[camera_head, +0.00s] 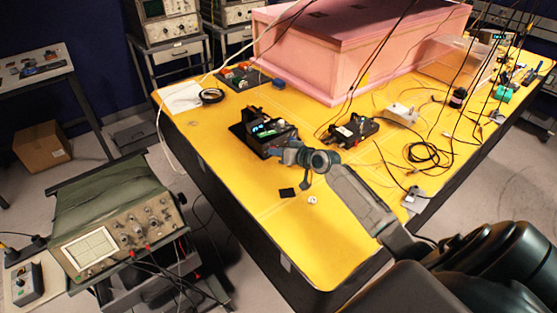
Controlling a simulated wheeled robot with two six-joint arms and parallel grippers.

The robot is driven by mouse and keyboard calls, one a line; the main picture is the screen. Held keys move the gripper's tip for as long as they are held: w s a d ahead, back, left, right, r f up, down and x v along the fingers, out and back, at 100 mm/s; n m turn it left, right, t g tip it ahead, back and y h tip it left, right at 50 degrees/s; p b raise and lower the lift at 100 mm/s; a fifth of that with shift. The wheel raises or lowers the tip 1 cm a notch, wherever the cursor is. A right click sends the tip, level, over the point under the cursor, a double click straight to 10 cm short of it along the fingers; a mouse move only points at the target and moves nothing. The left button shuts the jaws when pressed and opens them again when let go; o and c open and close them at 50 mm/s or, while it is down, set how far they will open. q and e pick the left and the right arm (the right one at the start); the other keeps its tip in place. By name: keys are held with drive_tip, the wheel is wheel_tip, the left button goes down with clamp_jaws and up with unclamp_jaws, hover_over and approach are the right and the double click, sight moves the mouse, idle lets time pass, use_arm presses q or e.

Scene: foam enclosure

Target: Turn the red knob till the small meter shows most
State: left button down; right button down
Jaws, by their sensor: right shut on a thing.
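A small black device (248,139) stands near the middle of the yellow table. The small meter (262,128) is its little lit display, facing up; its reading is too small to make out. My right gripper (276,151) reaches in from the lower right and is shut at the device's near right side. The red knob cannot be made out; the gripper's fingers cover the spot they hold. My left gripper is not in view.
Another black device (352,130) with small parts stands just right of the gripper. A large pink foam box (320,62) fills the table's back. Loose black cables (428,153) lie at right. A small black piece (287,193) and a white round piece (312,200) lie in front.

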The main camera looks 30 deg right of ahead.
drive_tip(key=shift+f+m+y+b, duration=0.15)
drive_tip(key=shift+m+y+b, duration=0.35)
drive_tip(key=shift+b, duration=0.4)
drive_tip(key=shift+d, duration=0.1)
drive_tip(key=c, duration=1.3)
unclamp_jaws()
drive_tip(key=shift+o, duration=0.2)
drive_tip(key=shift+s+d, duration=0.15)
drive_tip(key=shift+s, duration=0.3)
drive_tip(key=b+v, duration=0.2)
drive_tip(key=v, duration=0.8)
drive_tip(key=shift+w, duration=0.1)
